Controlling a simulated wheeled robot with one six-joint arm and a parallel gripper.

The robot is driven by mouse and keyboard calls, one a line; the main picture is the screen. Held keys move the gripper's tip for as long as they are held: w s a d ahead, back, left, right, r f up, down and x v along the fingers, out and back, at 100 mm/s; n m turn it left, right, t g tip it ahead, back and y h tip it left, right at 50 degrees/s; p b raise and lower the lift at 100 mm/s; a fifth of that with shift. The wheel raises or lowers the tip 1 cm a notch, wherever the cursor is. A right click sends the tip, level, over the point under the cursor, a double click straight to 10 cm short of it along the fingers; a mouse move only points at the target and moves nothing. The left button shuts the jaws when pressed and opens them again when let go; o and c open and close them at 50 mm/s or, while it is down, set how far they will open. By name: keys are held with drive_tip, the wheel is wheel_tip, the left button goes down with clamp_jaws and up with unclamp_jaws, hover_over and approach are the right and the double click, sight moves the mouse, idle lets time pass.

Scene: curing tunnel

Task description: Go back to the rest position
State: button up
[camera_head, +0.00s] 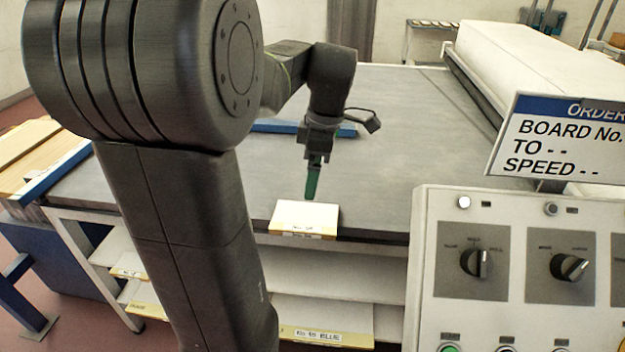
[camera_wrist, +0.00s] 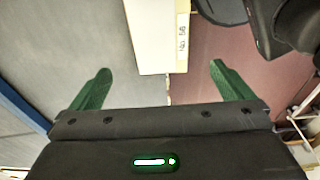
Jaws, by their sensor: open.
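My gripper (camera_head: 313,178) hangs fingers-down over the front part of the grey table in the head view. Its two green fingers are spread apart with nothing between them in the wrist view (camera_wrist: 165,85). A white board (camera_head: 305,216) with a yellow labelled front edge lies at the table's front edge, just below the fingertips. The board also shows in the wrist view (camera_wrist: 155,35), ahead of the fingers and not between them. Whether the fingertips touch it I cannot tell.
The grey table (camera_head: 400,130) is mostly clear. Labelled boards lie on shelves (camera_head: 325,335) below it. A control panel (camera_head: 520,240) with knobs and an order sign (camera_head: 560,140) stands at the right. A white tunnel housing (camera_head: 530,60) is at back right. Wooden boards (camera_head: 35,150) sit at left.

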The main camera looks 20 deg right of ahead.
sight(306, 216)
idle(0.3)
drive_tip(key=f, duration=0.4)
drive_tip(key=a+f+b, duration=0.1)
drive_tip(key=f, duration=0.3)
drive_tip(key=w+f, duration=0.1)
drive_tip(key=f, duration=0.3)
drive_tip(key=shift+a+f, duration=0.1)
drive_tip(key=shift+a, duration=0.2)
drive_tip(key=shift+r, duration=2.05)
